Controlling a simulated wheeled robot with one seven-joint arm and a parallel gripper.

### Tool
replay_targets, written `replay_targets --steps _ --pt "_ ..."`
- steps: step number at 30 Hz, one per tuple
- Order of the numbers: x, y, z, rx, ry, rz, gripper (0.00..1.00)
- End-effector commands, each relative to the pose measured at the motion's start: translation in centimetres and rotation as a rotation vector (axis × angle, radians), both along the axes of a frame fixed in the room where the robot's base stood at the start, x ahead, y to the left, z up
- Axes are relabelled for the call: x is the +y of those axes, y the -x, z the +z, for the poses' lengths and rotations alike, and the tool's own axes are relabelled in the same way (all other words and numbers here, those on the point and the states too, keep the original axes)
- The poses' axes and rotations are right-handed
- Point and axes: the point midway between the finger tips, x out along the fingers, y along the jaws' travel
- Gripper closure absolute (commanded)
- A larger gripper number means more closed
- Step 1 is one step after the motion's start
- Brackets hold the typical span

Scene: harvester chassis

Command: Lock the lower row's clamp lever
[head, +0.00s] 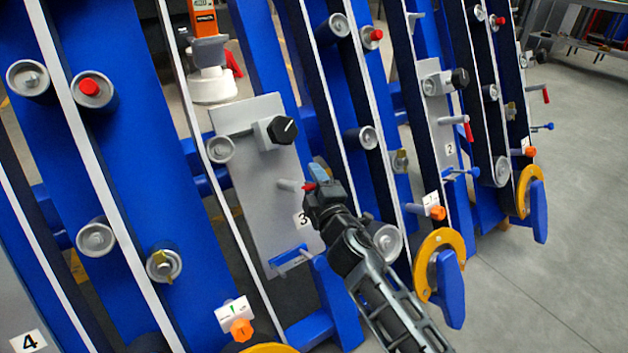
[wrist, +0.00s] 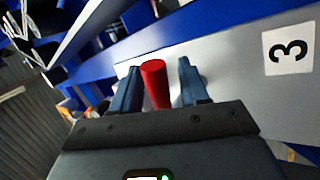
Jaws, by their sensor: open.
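A red-handled lever (head: 308,187) sticks out on a grey stub from the grey plate (head: 262,185) marked 3 in the head view. My gripper (head: 319,178) is at this lever and hides part of it. In the wrist view, the red handle (wrist: 155,84) stands between the two open fingers of my gripper (wrist: 160,68). A narrow gap shows on its right; contact on its left is hard to tell. A blue lever (head: 290,261) sits lower on the same plate. I cannot tell from the pictures which lever is the clamp lever.
A black knob (head: 284,130) sits above the red lever on the plate. A grey roller (head: 384,241) is close right of my gripper. The plate marked 2 (head: 447,145) has its own red lever (head: 467,130). Open floor (head: 560,230) lies at the right.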

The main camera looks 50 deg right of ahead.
Motion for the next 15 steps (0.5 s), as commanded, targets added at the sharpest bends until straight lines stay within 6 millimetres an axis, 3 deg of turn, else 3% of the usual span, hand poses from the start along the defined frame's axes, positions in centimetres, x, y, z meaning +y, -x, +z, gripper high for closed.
replay_targets --steps 6,15 --pt "-0.03 -0.02 -0.03 0.0 0.0 0.0 0.56" --pt "-0.01 -0.01 -0.04 0.001 0.0 0.0 0.83"
